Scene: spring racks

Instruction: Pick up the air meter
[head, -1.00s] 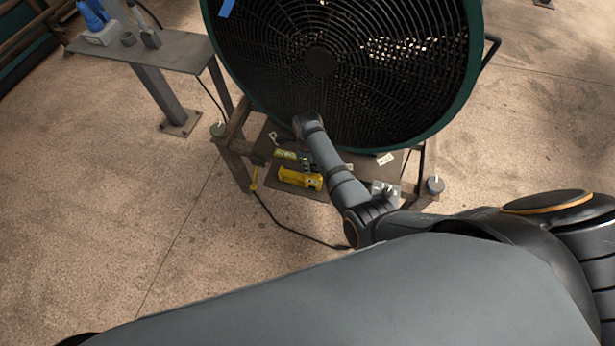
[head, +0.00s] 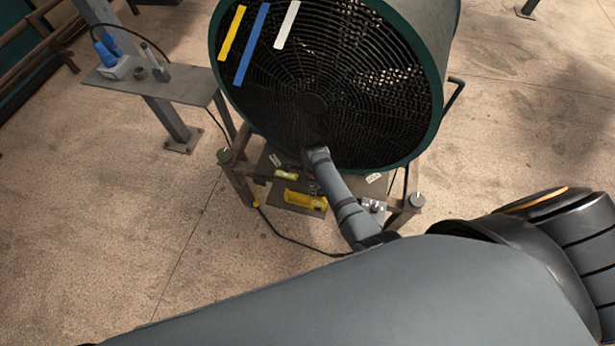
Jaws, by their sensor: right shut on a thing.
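A yellow device (head: 305,201), which I take to be the air meter, shows low on the stand under the big fan. My right gripper (head: 315,188) is small and dark at the yellow device's upper right edge. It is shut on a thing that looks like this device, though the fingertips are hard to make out. I cannot tell whether the device is clear of the stand. My left gripper is out of view.
The large round fan (head: 312,103) has yellow, blue and white strips on its grille. A small yellow-green item (head: 286,175) lies behind the device. A side table (head: 185,88) holds a blue tool (head: 106,54). A dark cable (head: 290,236) runs over the floor. Floor at left is clear.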

